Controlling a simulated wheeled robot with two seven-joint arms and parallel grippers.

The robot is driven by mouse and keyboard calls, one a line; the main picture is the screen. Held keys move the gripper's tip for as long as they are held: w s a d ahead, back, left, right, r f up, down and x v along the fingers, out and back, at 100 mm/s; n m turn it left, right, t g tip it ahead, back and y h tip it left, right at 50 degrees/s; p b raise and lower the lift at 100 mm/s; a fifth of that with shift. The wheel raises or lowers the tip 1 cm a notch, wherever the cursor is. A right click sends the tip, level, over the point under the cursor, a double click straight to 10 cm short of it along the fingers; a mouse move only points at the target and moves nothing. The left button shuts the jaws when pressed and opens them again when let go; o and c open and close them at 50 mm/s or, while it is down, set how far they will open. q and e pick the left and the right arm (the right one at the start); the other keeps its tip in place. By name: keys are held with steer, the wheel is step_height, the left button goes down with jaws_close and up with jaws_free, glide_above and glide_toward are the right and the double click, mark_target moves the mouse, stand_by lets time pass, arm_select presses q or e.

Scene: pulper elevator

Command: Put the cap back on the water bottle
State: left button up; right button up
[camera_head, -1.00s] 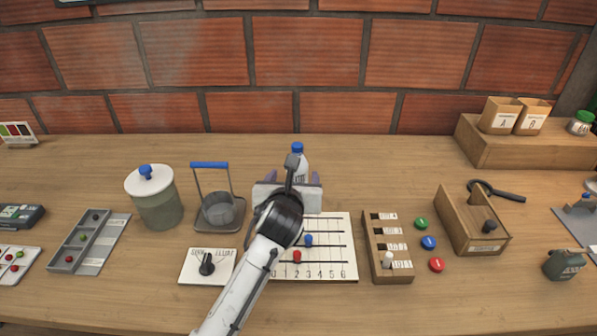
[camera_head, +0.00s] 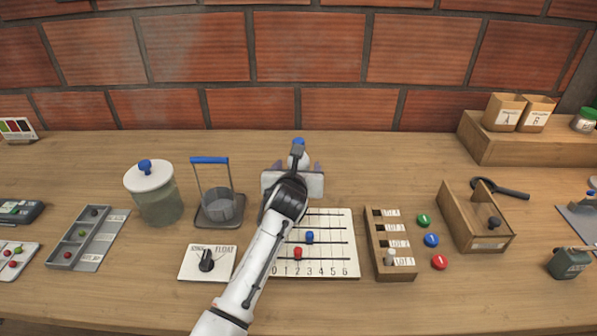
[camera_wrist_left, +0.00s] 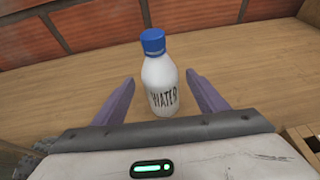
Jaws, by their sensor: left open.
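A white water bottle (camera_head: 299,159) stands upright at the back middle of the table, with the blue cap (camera_head: 298,142) on top of its neck. In the left wrist view the bottle (camera_wrist_left: 161,88), labelled WATER, and the cap (camera_wrist_left: 152,40) show clearly. I cannot tell how tightly the cap sits. My left gripper (camera_head: 297,164) is open, reaching toward the bottle. In the left wrist view its two purple fingers (camera_wrist_left: 160,77) flank the bottle, with gaps on both sides. My arm hides the bottle's lower part in the head view. My right gripper is not in view.
A lidded jar (camera_head: 155,198) and a blue-handled basket (camera_head: 218,205) stand left of my arm. A numbered slider board (camera_head: 335,262) lies beneath it. A wooden slot block (camera_head: 390,247) and coloured buttons (camera_head: 431,240) are to the right. The table behind the bottle is clear.

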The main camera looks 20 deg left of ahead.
mark_target(299, 140)
arm_select(q)
steer(key=shift+x, duration=1.5)
steer(key=shift+f, duration=0.15)
steer(key=shift+c, duration=0.3)
steer(key=c, duration=1.2)
step_height(299, 140, up, 10)
steer(key=shift+r+p, duration=0.15)
steer(key=shift+p, duration=0.35)
steer(key=shift+c, duration=0.2)
